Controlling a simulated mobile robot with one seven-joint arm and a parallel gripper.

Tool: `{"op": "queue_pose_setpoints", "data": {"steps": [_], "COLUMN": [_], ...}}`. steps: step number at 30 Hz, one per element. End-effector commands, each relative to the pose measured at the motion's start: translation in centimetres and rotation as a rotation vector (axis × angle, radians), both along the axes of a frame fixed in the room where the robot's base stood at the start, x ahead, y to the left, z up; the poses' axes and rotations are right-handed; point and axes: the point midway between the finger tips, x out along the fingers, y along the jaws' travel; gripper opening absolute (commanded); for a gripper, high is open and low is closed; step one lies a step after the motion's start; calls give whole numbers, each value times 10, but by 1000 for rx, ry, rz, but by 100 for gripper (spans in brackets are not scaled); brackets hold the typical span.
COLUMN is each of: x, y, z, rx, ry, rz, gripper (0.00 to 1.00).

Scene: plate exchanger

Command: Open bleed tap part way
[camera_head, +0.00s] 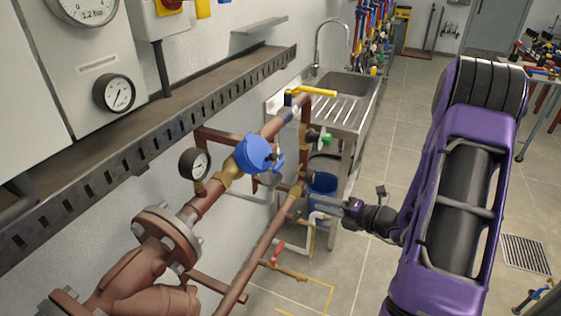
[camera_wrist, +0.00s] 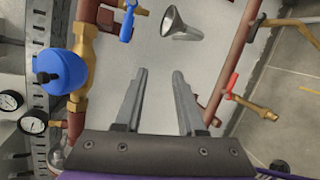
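My gripper (camera_head: 332,207) is in front of the pipework, its fingers pointing left toward the lower pipe. In the wrist view its two fingers (camera_wrist: 160,73) are apart with nothing between them. A small tap with a blue handle (camera_wrist: 127,22) sits on the brass-fitted pipe, beyond the fingers and to their left. A small brass tap with a red handle (camera_wrist: 232,84) sits on the copper pipe to the right. In the head view the red-handled tap (camera_head: 278,250) is low on the pipe, and the blue handle (camera_head: 278,162) is beside the blue cap. No label shows which is the bleed tap.
A grey metal funnel (camera_wrist: 178,25) lies beyond the fingertips. The blue round cap (camera_head: 254,153) and a dial gauge (camera_head: 194,163) stick out from the pipework. A yellow lever (camera_head: 312,91) is higher up. A sink (camera_head: 340,85) and a blue bucket (camera_head: 322,184) stand behind.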

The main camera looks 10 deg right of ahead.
Motion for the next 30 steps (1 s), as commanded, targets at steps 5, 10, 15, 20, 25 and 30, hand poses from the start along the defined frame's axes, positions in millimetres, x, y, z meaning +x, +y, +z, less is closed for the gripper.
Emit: {"op": "queue_pose_setpoints", "data": {"steps": [5, 10, 15, 20, 25, 30], "x": [-14, -14, 4, 33, 65, 96], "y": [6, 8, 20, 38, 57, 76], "z": [26, 35, 35, 35, 34, 34], "rx": [294, 374, 373, 372, 369, 370], "ry": [-45, -65, -65, -66, -66, -65], "rz": [-115, -144, -141, -138, -139, -139], "gripper": [39, 39, 39, 39, 39, 39]}}
